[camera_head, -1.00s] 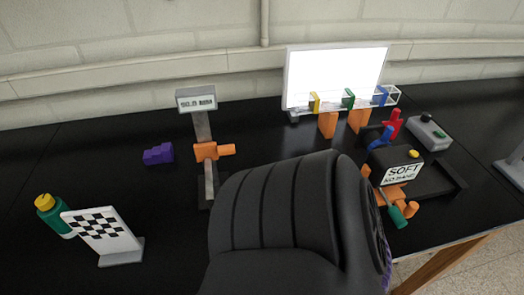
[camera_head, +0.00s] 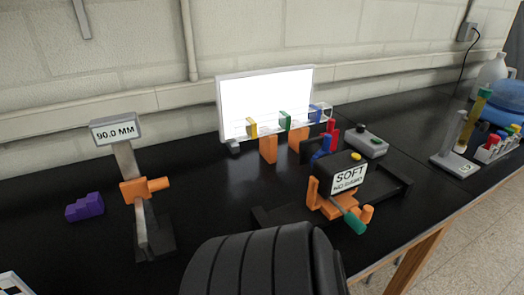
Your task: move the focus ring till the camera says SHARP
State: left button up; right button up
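The camera (camera_head: 342,166) is a black box with a yellow button on top, held in an orange mount in the middle right. Its label (camera_head: 349,178) reads "SOFT" with a smaller second line that looks like "NO IMAGE". A blue part (camera_head: 321,148) and a red part (camera_head: 331,131) stand just behind it. I cannot tell which part is the focus ring. A green-handled piece (camera_head: 355,222) sticks out at the front of the mount. My dark ribbed arm fills the bottom centre, near the mount. Neither gripper's fingers show.
A lit white panel (camera_head: 265,95) stands behind yellow, green and blue clips on a clear rail. An orange clamp post with a "90.0 MM" display (camera_head: 115,130) and a purple block (camera_head: 85,207) are left. A grey button box (camera_head: 366,142) is behind the camera; tubes and bottles are far right.

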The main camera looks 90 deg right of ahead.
aim_at(328, 138)
jog(key=z, duration=0.45)
jog(key=k+z, duration=0.15)
jog(key=z, duration=0.3)
jog(key=k+j+z, duration=0.1)
jog(key=z, duration=0.35)
jog(key=k+z, duration=0.1)
jog(key=z, duration=0.35)
